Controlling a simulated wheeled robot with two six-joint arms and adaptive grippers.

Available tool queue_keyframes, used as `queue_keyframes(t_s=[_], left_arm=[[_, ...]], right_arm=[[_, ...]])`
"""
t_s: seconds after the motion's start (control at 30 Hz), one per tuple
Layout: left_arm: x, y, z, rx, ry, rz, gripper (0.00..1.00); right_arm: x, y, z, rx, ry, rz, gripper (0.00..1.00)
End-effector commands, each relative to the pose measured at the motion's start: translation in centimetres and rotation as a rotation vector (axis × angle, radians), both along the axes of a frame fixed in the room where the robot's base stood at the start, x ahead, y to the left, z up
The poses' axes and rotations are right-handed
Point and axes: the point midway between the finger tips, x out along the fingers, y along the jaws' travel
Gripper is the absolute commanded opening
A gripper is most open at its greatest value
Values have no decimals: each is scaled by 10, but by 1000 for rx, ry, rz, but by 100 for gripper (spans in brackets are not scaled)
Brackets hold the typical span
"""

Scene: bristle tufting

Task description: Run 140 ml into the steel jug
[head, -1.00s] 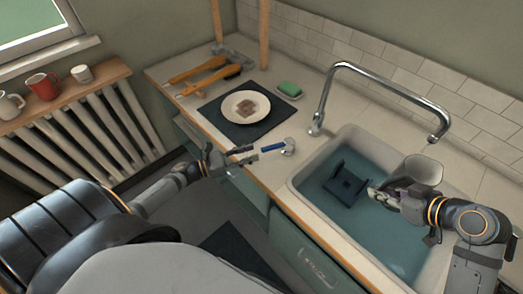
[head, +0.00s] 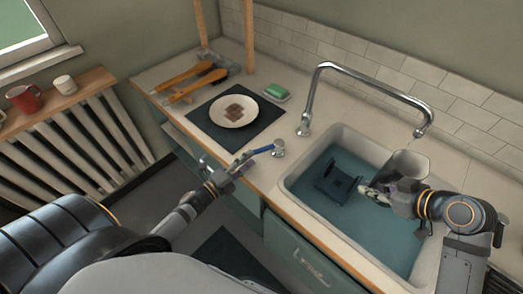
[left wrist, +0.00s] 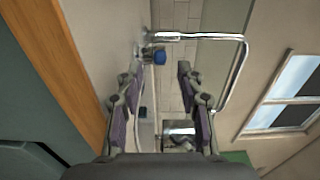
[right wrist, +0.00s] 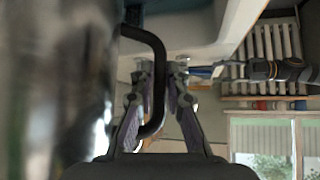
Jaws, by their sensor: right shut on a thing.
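The steel jug (head: 409,163) is over the sink, just below the tap's spout (head: 421,131). My right gripper (right wrist: 160,70) is shut on the jug's dark handle (right wrist: 157,85); the jug's shiny wall (right wrist: 60,90) fills the left of the right wrist view. I cannot make out any water stream or the level inside the jug. The tap's blue lever (head: 262,149) sticks out from its round metal base (head: 279,147) at the counter's front edge. My left gripper (head: 242,162) is open at the lever's free end; the blue end (left wrist: 153,54) shows ahead between its fingers. Contact is unclear.
The sink (head: 290,185) holds bluish water and a dark square object (head: 335,184). A plate (head: 234,110) on a dark mat (head: 205,131), a green sponge (head: 276,91) and wooden-handled tools (head: 190,78) lie on the counter behind the lever.

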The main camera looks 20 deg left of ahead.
Motion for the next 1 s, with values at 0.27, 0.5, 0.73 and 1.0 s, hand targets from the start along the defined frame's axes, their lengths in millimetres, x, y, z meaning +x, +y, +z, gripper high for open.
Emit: queue_keyframes(t_s=[0.27, 0.5, 0.73, 1.0], left_arm=[[50, -18, 1, 0, -2, 2, 38], [61, -22, 0, 1, 2, 0, 38], [60, -22, 0, 1, 1, 0, 30], [60, -22, 0, 2, 0, 0, 0]], right_arm=[[0, 0, 1, 1, -2, 0, 0], [0, 0, 1, 1, -2, 0, 0], [0, 0, 1, 1, -2, 0, 0], [0, 0, 1, 1, -2, 0, 0]])
